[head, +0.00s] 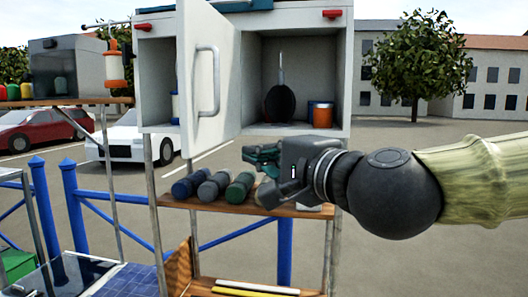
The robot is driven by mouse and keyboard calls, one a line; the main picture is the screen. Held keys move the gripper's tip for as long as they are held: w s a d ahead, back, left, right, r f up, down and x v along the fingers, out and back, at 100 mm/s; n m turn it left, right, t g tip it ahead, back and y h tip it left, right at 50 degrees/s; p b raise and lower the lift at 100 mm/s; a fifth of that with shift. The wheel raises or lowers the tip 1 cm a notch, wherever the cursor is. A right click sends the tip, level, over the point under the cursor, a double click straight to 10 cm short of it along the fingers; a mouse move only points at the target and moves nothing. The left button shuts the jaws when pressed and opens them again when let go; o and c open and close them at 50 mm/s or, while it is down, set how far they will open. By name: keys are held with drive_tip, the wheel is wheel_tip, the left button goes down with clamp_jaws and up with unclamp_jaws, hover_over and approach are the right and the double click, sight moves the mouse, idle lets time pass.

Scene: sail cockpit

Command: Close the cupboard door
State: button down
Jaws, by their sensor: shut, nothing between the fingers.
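The cupboard (343,75) is a white box on metal legs, with an open right compartment and a left compartment partly covered by its door. The white door (226,70) stands ajar, swung out toward me, its near edge at the left and its far edge by the middle divider. A pale bar handle (208,80) is on the face I see. My gripper (258,160) is shut and empty, below and to the right of the door, apart from it in the picture. It points left in front of the lower shelf.
Below the cupboard, a wooden shelf (300,210) holds blue, grey and green rolls (215,186). The right compartment holds a dark oval object (280,103) and an orange container (322,116). A lantern (115,65) hangs at left. Blue railings (76,205) stand behind.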

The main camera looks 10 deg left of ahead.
drive_tip(key=p, duration=0.2)
approach(209, 143)
drive_tip(key=w+d, duration=0.1)
drive_tip(key=w, duration=0.2)
drive_tip(key=shift+a+p, duration=0.95)
drive_tip(key=shift+a, duration=1.1)
drive_tip(key=shift+a, duration=0.1)
